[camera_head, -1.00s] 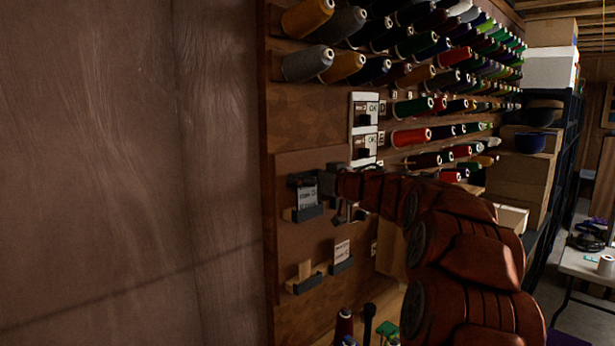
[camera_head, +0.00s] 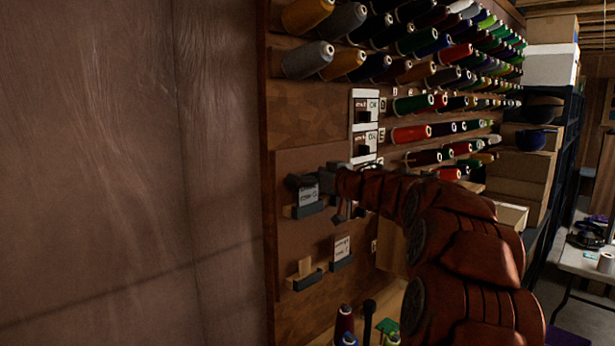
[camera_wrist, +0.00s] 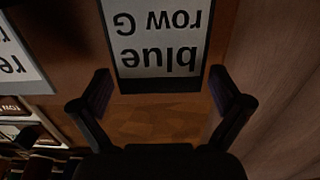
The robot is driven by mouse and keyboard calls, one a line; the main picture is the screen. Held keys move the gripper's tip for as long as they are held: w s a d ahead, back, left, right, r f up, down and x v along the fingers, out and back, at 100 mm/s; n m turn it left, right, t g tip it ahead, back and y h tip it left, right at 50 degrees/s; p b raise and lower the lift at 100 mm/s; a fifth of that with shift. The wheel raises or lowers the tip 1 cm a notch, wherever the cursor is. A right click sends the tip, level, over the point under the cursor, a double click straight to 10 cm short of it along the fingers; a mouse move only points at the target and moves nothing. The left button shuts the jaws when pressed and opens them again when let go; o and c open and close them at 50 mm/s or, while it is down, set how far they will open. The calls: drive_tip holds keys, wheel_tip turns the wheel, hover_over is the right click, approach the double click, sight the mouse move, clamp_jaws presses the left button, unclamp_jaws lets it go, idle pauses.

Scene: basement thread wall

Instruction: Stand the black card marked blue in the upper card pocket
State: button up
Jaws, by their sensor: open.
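The black card marked blue (camera_wrist: 160,42) has a pale label that reads "blue row G", upside down in the wrist view. In the head view the card (camera_head: 309,192) stands at the upper card pocket (camera_head: 306,210), its lower end at the pocket's tray and leaning slightly. Whether it is fully seated is too small to tell. My gripper (camera_wrist: 163,82) is open, its two dark fingers on either side of the card's near black edge, with a gap to each. In the head view the gripper (camera_head: 328,182) is beside the card, partly hidden by my arm.
Another labelled card (camera_wrist: 20,65) shows at left in the wrist view. Thread cones (camera_head: 410,134) and switch boxes (camera_head: 365,124) crowd the board above and right.

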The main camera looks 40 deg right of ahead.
drive_tip(key=shift+s, duration=0.1)
drive_tip(key=s+d, duration=0.1)
drive_tip(key=s, duration=1)
drive_tip(key=shift+s+d+r, duration=0.2)
drive_tip(key=shift+s+d, duration=0.1)
drive_tip(key=shift+s, duration=0.1)
drive_tip(key=shift+w, duration=0.1)
drive_tip(key=s+a+f+m+g+h, duration=0.2)
drive_tip(key=s+a+f+g+h, duration=0.15)
drive_tip(key=f, duration=0.35)
drive_tip(key=s+a+f+m+g+h, duration=0.2)
drive_tip(key=a+f+g, duration=0.1)
drive_tip(key=a+f, duration=0.25)
drive_tip(key=s+a+f+m+g+h, duration=0.2)
drive_tip(key=a+f+g, duration=0.2)
drive_tip(key=f, duration=0.3)
drive_tip(key=s+a+f+n+g+y, duration=0.2)
drive_tip(key=s+a+f+g, duration=0.2)
drive_tip(key=s+a, duration=0.5)
drive_tip(key=s+a+f+n+g+y, duration=0.2)
drive_tip(key=s+a+f, duration=0.6)
drive_tip(key=s, duration=0.8)
drive_tip(key=a+g+y, duration=0.1)
drive_tip(key=a+g, duration=0.1)
drive_tip(key=shift+s+a+f+g, duration=0.25)
drive_tip(key=shift+s+g, duration=0.1)
drive_tip(key=shift+s, duration=0.05)
